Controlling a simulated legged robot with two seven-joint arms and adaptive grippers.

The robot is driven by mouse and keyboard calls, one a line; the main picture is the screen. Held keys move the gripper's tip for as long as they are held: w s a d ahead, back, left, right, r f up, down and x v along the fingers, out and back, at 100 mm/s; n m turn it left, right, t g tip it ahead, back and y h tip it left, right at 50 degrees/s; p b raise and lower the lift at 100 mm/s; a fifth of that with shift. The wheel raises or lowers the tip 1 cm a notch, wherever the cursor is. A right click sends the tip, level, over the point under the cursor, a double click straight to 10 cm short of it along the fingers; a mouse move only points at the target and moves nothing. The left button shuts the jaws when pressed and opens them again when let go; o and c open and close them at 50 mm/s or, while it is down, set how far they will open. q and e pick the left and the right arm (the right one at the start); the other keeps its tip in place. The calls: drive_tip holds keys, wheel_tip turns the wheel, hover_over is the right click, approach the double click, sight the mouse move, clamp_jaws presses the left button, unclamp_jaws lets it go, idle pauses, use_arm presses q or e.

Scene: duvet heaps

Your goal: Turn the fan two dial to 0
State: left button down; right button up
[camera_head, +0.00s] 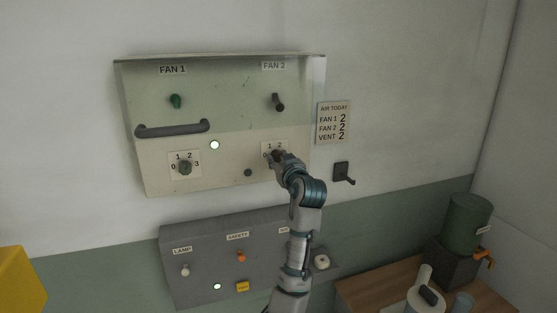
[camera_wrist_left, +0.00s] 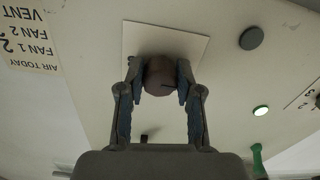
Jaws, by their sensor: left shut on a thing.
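The fan two dial is a dark brown round knob (camera_wrist_left: 160,72) on a pale square plate (camera_head: 268,147) below the FAN 2 label (camera_head: 274,66). My left gripper (camera_head: 281,158) is at the dial. The left wrist view shows its two fingers (camera_wrist_left: 159,84) shut on the knob, one on each side. I cannot tell which number the knob points to. My right gripper is not in view.
The panel also has a FAN 1 dial (camera_head: 185,168), a green switch (camera_head: 176,101), a dark switch (camera_head: 278,102) and a grey handle (camera_head: 172,129). An AIR TODAY card (camera_head: 334,122) reads FAN 2: 2. A lower grey box (camera_head: 205,275) and a black hook (camera_head: 343,173) are nearby.

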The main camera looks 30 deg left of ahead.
use_arm(q)
drive_tip(key=shift+w+f+n, duration=0.1)
drive_tip(key=shift+f+n, duration=0.1)
drive_tip(key=shift+n, duration=0.1)
idle(0.4)
drive_tip(key=c, duration=0.9)
unclamp_jaws()
drive_tip(key=shift+o, duration=0.7)
drive_tip(key=shift+w, duration=0.1)
drive_tip(key=shift+r, duration=0.1)
drive_tip(key=shift+s+d, duration=0.2)
drive_tip(key=shift+s, duration=0.05)
drive_tip(key=v, duration=1.1)
drive_tip(key=shift+d, duration=0.3)
drive_tip(key=shift+a, duration=0.2)
